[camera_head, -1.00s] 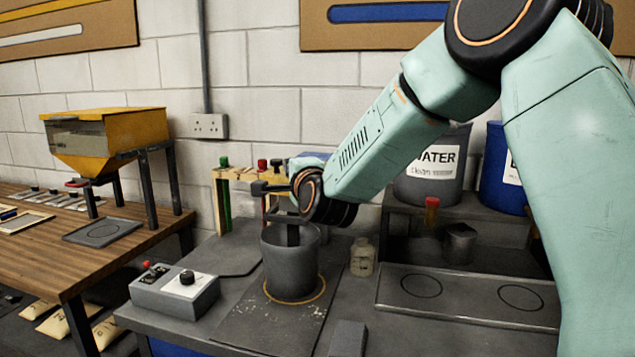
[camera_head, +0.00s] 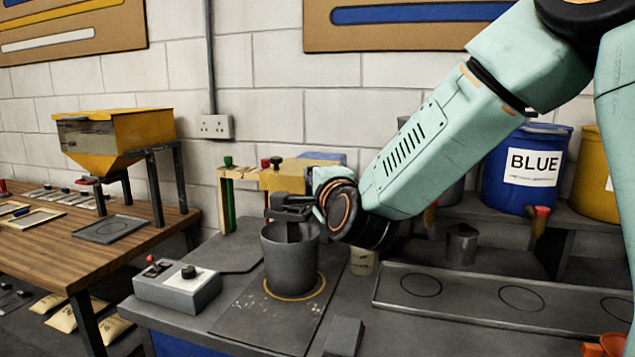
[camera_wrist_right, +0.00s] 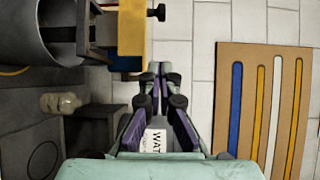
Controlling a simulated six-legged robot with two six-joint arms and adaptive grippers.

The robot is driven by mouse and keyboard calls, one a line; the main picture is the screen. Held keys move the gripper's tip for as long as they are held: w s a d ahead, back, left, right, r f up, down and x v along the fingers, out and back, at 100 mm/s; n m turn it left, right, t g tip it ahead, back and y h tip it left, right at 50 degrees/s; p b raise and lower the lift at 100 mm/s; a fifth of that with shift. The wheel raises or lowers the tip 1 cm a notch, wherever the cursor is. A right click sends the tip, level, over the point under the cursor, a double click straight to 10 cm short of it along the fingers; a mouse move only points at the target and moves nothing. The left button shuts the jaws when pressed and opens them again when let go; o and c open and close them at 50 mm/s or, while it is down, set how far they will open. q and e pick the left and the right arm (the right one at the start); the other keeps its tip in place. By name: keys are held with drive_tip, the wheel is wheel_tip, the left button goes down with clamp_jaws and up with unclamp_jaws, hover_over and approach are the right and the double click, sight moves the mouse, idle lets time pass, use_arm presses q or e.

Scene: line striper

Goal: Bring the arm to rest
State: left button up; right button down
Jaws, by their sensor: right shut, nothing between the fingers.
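My right arm comes in from the right in the head view. A dark upright piece (camera_head: 293,232) stands in the pot's mouth. My left gripper is not in view.
A grey control box (camera_head: 177,287) stands left of the pot, and a small bottle (camera_head: 362,260) right of it. A long tray (camera_head: 470,298) lies on the right. A BLUE bucket (camera_head: 527,168) stands behind. A yellow hopper (camera_head: 115,130) stands on the wooden table at left.

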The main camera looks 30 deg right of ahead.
drive_tip(key=shift+v, duration=1.1)
